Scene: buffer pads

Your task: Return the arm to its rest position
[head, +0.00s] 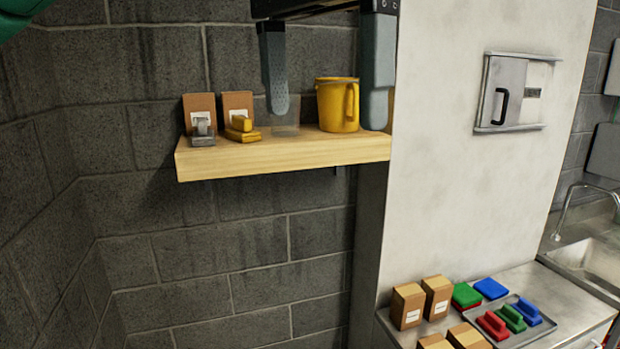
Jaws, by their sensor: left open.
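My left gripper (327,121) hangs down from the top edge over the wooden shelf (285,155). Its two grey fingers are wide apart, with nothing clamped between them. A yellow pitcher (332,104) with a handle stands upright on the shelf. It appears between the fingers, close to the right one; I cannot tell whether they touch. The left finger hangs in front of a clear container (287,128). My right gripper is out of view.
On the shelf's left stand two brown boxes (199,101), a grey pad (202,140) and yellow pads (243,135). Lower right, a counter holds boxes (407,306), green and blue pads (490,288) and a tray (548,325) of coloured handled pads. A sink (590,262) is at far right.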

